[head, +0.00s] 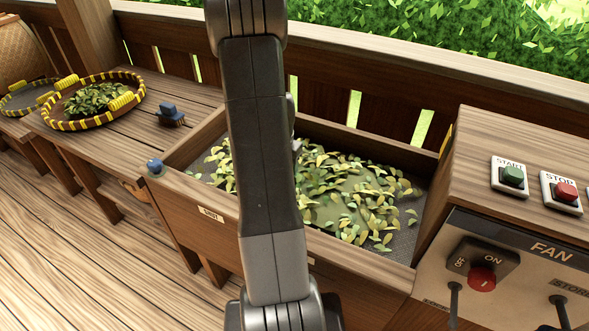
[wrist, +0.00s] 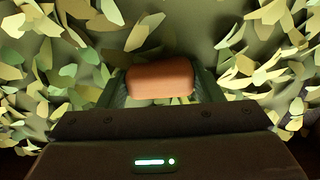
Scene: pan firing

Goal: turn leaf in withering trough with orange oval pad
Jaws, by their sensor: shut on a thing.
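The withering trough (head: 350,277) is a wooden box with a mesh floor, in the middle of the head view. Green and yellow leaf (head: 345,190) lies scattered and heaped in it, with a barer patch near the middle. In the wrist view, leaf (wrist: 90,75) lies on both sides of a mostly bare olive surface. My gripper (wrist: 160,85) is shut on the orange oval pad (wrist: 160,77), which sits between its two fingers over the trough. In the head view my arm hides the gripper, the pad and part of the leaf.
A round tray (head: 52,122) with yellow and dark rim holds leaf on the bench at left. A blue knob (head: 155,167) is at the trough's left corner. The fan panel (head: 525,262) and START/STOP buttons stand right.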

